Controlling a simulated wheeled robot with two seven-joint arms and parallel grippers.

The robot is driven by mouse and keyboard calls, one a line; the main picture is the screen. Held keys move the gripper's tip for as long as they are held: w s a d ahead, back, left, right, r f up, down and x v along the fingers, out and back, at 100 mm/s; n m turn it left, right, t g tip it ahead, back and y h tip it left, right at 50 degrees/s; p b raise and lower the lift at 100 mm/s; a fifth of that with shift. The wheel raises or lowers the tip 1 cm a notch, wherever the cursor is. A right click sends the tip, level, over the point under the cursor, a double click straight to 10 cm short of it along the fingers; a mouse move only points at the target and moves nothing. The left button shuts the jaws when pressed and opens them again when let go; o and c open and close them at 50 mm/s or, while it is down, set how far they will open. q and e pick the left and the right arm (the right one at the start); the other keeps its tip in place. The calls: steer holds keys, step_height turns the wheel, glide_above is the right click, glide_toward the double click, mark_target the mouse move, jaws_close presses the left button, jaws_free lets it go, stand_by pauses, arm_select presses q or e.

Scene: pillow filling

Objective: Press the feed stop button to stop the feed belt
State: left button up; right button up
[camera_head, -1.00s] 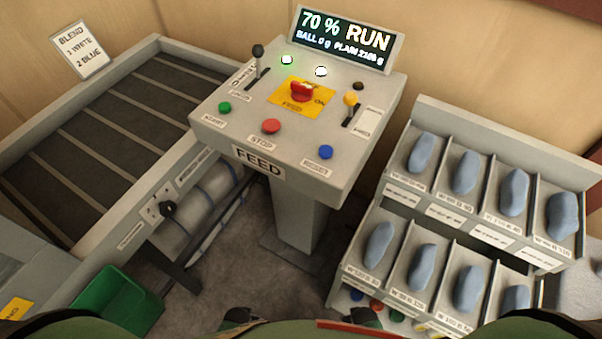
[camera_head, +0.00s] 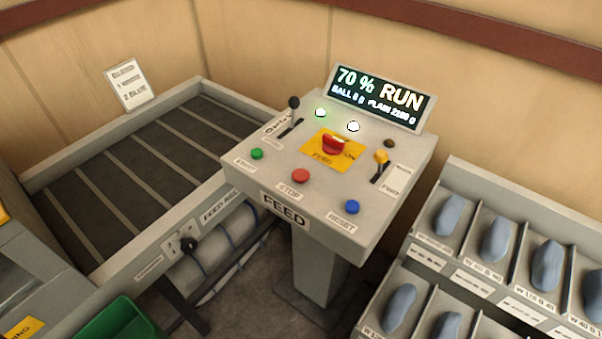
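The red stop button (camera_head: 300,176) sits on the sloped top of the grey feed console (camera_head: 285,238), above a STOP label. The green start button (camera_head: 257,154) is to its left and the blue reset button (camera_head: 352,207) to its right. A red rotary switch (camera_head: 334,146) on a yellow plate is behind it. The console display (camera_head: 381,98) reads 70 % RUN, and a green lamp (camera_head: 320,113) is lit. The feed belt (camera_head: 130,165), dark with pale cross bars, lies left of the console. Neither gripper is in view, and nothing touches the button.
A rack of grey-blue filled pieces in labelled bins (camera_head: 470,262) stands at the right. A green bin (camera_head: 122,322) is at the bottom left. A blend card (camera_head: 131,85) stands behind the belt. A black-handled lever (camera_head: 293,104) and a yellow-handled lever (camera_head: 381,158) rise from the console.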

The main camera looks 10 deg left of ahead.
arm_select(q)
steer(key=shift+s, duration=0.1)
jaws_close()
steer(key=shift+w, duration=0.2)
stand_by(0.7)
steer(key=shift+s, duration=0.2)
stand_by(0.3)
